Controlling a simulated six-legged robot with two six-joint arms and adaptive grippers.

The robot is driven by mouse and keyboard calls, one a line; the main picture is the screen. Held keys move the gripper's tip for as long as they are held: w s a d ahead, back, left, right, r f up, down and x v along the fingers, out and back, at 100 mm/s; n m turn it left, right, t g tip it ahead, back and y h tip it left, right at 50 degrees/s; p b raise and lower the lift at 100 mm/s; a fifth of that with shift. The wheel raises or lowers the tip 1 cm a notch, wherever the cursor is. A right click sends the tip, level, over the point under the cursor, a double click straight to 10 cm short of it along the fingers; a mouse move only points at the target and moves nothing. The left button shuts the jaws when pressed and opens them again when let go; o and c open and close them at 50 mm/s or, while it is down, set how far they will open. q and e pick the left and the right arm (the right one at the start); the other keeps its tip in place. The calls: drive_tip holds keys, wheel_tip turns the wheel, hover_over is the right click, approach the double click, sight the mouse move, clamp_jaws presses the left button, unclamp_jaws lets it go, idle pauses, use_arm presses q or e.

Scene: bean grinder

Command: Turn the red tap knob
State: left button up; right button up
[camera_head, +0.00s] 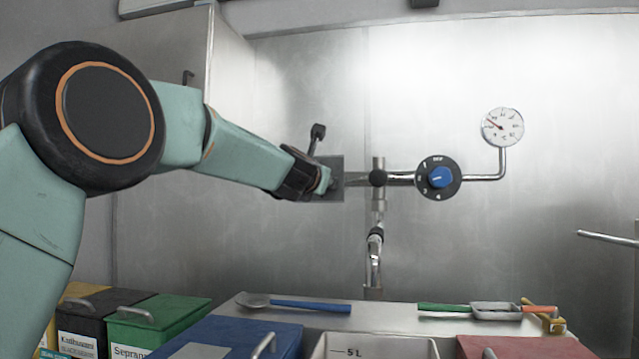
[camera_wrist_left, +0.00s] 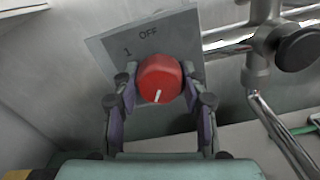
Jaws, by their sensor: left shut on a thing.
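The red tap knob (camera_wrist_left: 160,75) shows in the left wrist view on a grey square plate marked "OFF" and "1" (camera_wrist_left: 110,48). A short white mark on the knob points toward the bottom of that picture. My left gripper (camera_wrist_left: 158,88) has one finger on each side of the knob and is shut on it. In the head view my left gripper (camera_head: 324,182) reaches the plate (camera_head: 336,163) from the left and hides the knob. My right gripper is in neither view.
Right of the plate are steel pipes (camera_head: 400,178), a black dial with a blue knob (camera_head: 440,177) and a round gauge (camera_head: 503,127). A dark lever (camera_head: 317,132) stands above my gripper. Below is a counter (camera_head: 390,318) with spoons, a scoop and coloured bins.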

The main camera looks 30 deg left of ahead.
use_arm(q)
drive_tip(key=shift+w+f, duration=0.1)
drive_tip(key=shift+f, duration=0.4)
drive_tip(key=o, duration=1)
drive_tip(key=shift+r, duration=0.2)
drive_tip(key=shift+o, duration=0.8)
drive_tip(key=shift+r, duration=0.15)
drive_tip(key=v, duration=0.7)
drive_tip(key=shift+s, duration=0.3)
